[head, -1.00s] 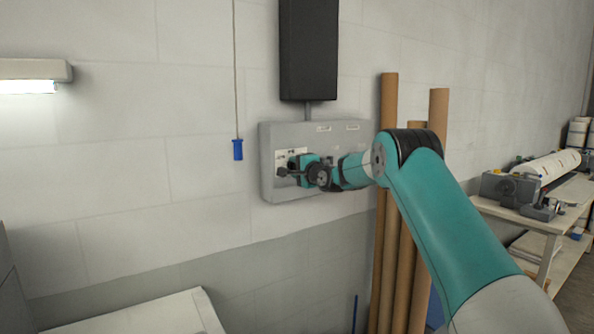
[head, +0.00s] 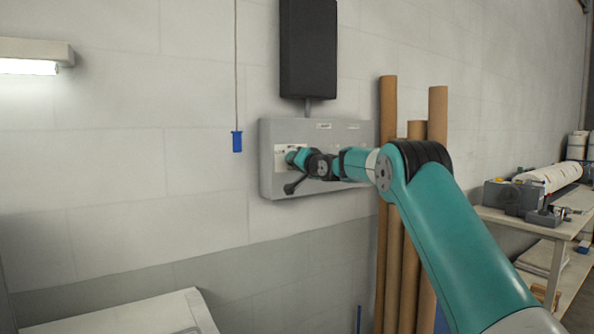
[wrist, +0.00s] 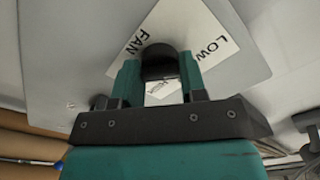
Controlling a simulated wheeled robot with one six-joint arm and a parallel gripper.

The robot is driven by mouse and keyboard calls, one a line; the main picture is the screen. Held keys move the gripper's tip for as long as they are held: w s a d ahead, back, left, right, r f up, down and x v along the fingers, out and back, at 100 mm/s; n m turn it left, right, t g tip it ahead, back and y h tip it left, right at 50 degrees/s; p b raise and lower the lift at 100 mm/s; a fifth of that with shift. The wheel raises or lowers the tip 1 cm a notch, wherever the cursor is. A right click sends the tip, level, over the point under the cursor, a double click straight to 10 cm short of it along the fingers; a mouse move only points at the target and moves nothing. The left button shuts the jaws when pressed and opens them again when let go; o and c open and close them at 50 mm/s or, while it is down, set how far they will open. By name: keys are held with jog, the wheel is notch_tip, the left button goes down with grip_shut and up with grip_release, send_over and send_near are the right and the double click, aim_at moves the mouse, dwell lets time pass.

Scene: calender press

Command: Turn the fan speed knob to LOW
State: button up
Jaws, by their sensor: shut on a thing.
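The fan speed knob (wrist: 159,58) is dark and sits between the two teal fingers of my gripper (wrist: 160,74) in the wrist view. My gripper is shut on it. The knob is on a white label plate (wrist: 187,30) with the printed words FAN and LOW; LOW is to the right of the knob. Another word between the fingers is partly hidden. I cannot see a pointer mark on the knob. In the head view, my gripper (head: 291,157) is against the left part of the grey control box (head: 267,168) and hides the knob.
A black panel (head: 308,50) is above the box. A blue pull handle (head: 237,142) hangs on a cord to its left. Brown cardboard tubes (head: 388,110) lean on the wall at right. A table with a roller machine (head: 515,197) stands farther right.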

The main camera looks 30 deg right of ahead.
jog(key=shift+f+n+b, duration=0.1)
jog(key=shift+n+b, duration=0.35)
jog(key=shift+n, duration=0.35)
jog(key=o, duration=0.9)
jog(key=s+b, duration=0.2)
jog(key=s, duration=0.3)
jog(key=s+b, duration=0.2)
jog(key=s, duration=0.4)
jog(key=s+b, duration=0.3)
jog(key=s, duration=0.3)
jog(key=shift+s+d, duration=0.2)
jog(key=shift+d, duration=0.15)
